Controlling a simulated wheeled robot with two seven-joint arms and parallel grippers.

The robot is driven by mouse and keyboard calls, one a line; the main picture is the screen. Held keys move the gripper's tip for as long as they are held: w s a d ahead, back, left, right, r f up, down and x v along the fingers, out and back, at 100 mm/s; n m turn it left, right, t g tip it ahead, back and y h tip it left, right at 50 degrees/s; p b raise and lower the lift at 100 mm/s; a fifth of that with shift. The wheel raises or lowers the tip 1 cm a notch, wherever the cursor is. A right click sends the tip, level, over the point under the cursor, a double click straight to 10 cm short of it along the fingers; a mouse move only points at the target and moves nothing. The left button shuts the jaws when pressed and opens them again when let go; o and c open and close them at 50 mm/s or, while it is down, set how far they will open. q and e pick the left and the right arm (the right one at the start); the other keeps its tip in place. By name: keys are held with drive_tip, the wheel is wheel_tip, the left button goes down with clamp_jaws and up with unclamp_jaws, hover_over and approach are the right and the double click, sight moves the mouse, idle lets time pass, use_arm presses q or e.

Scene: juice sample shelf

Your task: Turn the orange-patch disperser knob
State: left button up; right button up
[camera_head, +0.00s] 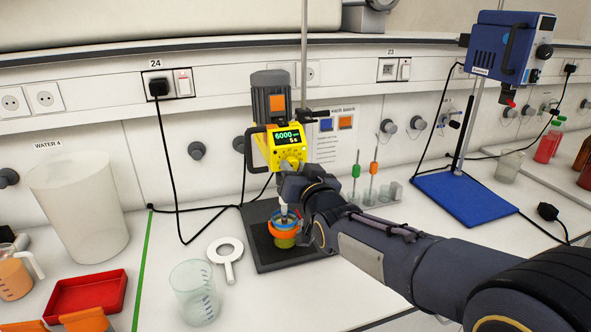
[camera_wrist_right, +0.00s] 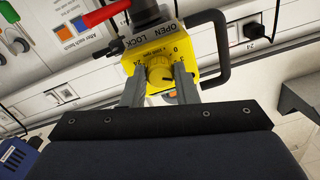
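The orange-patch disperser is a yellow unit (camera_head: 285,147) with a lit display reading 6000 and a grey motor above it bearing an orange patch (camera_head: 277,102). Its round yellow knob (camera_wrist_right: 160,71) sits on the yellow face, inside a printed scale, below the OPEN and LOCK lettering in the right wrist view. My right gripper (camera_wrist_right: 159,70) has one finger on each side of the knob; I cannot tell whether both fingers press on it. In the head view my right gripper (camera_head: 291,171) partly covers the lower front of the unit. My left gripper is not in view.
An orange-rimmed cup (camera_head: 284,240) stands under the disperser on a dark base plate (camera_head: 270,258). A blue device (camera_head: 505,47) stands over a blue base (camera_head: 465,196) at right.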

drive_tip(key=shift+c, duration=1.2)
drive_tip(key=n+b, duration=0.2)
drive_tip(key=n, duration=0.2)
drive_tip(key=shift+f, duration=0.1)
drive_tip(key=n+b, duration=0.1)
drive_tip(key=n, duration=0.3)
drive_tip(key=shift+n+b, duration=0.7)
drive_tip(key=shift+n, duration=1.1)
drive_tip(key=o, duration=1)
